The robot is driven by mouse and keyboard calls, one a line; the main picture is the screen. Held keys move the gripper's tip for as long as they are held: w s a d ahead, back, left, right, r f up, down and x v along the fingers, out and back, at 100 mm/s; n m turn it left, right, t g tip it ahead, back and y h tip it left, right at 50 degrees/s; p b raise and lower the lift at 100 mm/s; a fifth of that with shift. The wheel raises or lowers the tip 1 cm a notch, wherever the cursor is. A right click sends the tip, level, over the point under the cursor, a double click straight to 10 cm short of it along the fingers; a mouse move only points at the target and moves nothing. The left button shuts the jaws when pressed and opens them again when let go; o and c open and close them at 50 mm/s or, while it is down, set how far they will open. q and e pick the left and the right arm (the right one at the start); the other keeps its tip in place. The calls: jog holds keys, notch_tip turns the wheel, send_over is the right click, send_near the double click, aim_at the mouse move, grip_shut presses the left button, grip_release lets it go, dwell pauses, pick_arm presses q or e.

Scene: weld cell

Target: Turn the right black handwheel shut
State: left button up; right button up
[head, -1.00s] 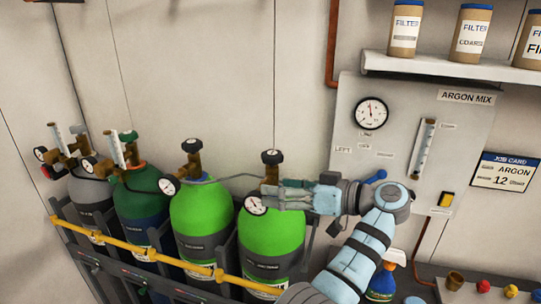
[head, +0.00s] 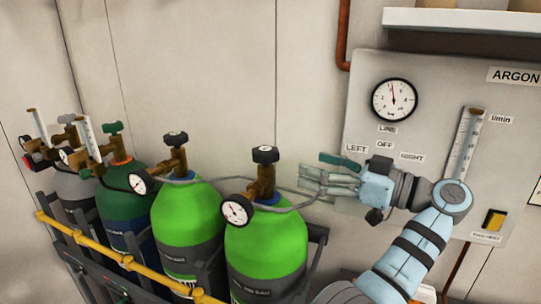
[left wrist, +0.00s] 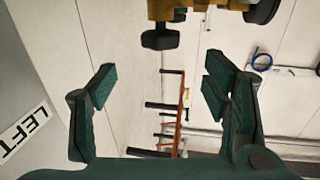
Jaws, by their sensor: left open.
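The right black handwheel (head: 265,154) tops the brass valve of the right bright green cylinder (head: 265,245). The left black handwheel (head: 175,139) tops the other bright green cylinder (head: 187,225). My left gripper (head: 312,180) is open and empty, right of the right handwheel and slightly lower, apart from it, in front of the panel's left edge. In the left wrist view my open left gripper (left wrist: 160,90) has clear space between its fingers; a black handwheel (left wrist: 160,39) on a brass valve (left wrist: 188,8) shows beyond them at the top. My right gripper is not in view.
A gauge (head: 234,210) and a grey hose (head: 290,207) sit close to the right valve. A yellow bar (head: 125,262) crosses the cylinder rack. The grey panel (head: 430,110) stands behind my left arm. A dark green cylinder (head: 122,200) and a grey one stand farther left.

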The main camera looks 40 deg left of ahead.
aim_at(266, 158)
pick_arm(q)
jog(key=a+p, duration=0.1)
jog(key=a, duration=0.3)
jog(key=s+a+p, duration=0.1)
jog(key=a, duration=0.3)
jog(key=a+p, duration=0.1)
jog(key=a, duration=0.3)
jog(key=shift+s+a+r, duration=0.1)
jog(key=shift+s+a, duration=0.25)
jog(key=shift+s, duration=0.05)
jog(key=c, duration=1.2)
jog(key=shift+m+t+b, duration=0.35)
jog(key=shift+m+t, duration=0.05)
jog(key=shift+t, duration=0.3)
jog(key=m+t+b, duration=0.1)
jog(key=t, duration=0.2)
jog(key=shift+m, duration=0.4)
jog(key=m+t, duration=0.2)
jog(key=t, duration=0.2)
jog(key=shift+m+h, duration=0.4)
jog(key=m+t+h+p, duration=0.1)
jog(key=m+t, duration=0.1)
jog(key=t, duration=0.1)
jog(key=shift+r+h, duration=0.1)
jog(key=shift+h, duration=0.2)
jog(key=shift+m+t+h+p, duration=0.9)
jog(key=shift+m+t+h, duration=0.2)
jog(key=shift+m+t, duration=0.45)
jog(key=shift+t, duration=0.45)
